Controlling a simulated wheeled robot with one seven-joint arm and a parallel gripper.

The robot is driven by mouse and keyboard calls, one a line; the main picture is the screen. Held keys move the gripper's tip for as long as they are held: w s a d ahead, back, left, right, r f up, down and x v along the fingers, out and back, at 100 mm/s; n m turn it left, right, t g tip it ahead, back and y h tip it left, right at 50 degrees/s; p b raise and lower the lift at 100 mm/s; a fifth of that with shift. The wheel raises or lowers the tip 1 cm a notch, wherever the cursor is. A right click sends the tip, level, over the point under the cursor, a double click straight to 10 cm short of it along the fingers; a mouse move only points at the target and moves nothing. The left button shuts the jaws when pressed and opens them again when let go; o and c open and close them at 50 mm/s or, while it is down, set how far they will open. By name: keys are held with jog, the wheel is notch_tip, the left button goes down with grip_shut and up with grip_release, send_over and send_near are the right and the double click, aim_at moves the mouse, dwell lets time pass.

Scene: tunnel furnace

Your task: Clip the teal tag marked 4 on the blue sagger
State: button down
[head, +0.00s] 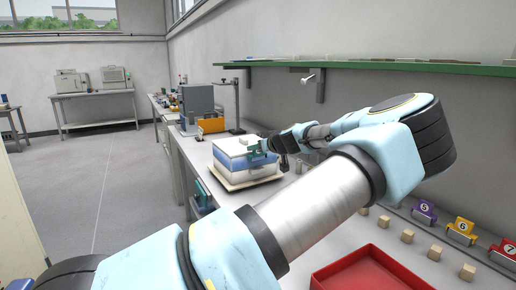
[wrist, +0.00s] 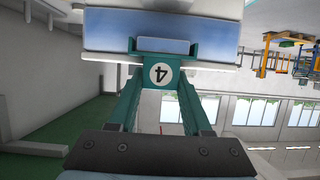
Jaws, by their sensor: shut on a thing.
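The sagger (head: 235,163) is a white box with a blue band and stands on a pale board (head: 228,184) on the bench. Its blue side (wrist: 115,30) fills the top of the wrist view. My gripper (head: 268,149) is at the sagger's near right upper edge. It is shut on the teal tag (wrist: 160,73), whose white disc shows an upside-down 4. In the wrist view the tag overlaps the white edge beside the blue band. I cannot tell whether its clip grips the wall. My forearm hides part of the bench.
Purple tag 5 (head: 424,211), yellow tag 6 (head: 461,231) and red tag 7 (head: 503,255) stand along the right wall with several small wooden blocks. A red tray (head: 366,273) lies in front. A grey machine (head: 198,108) and a stand are behind the sagger. A green shelf (head: 400,67) runs above.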

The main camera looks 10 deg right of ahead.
jog(key=shift+c, duration=1.3)
grip_release()
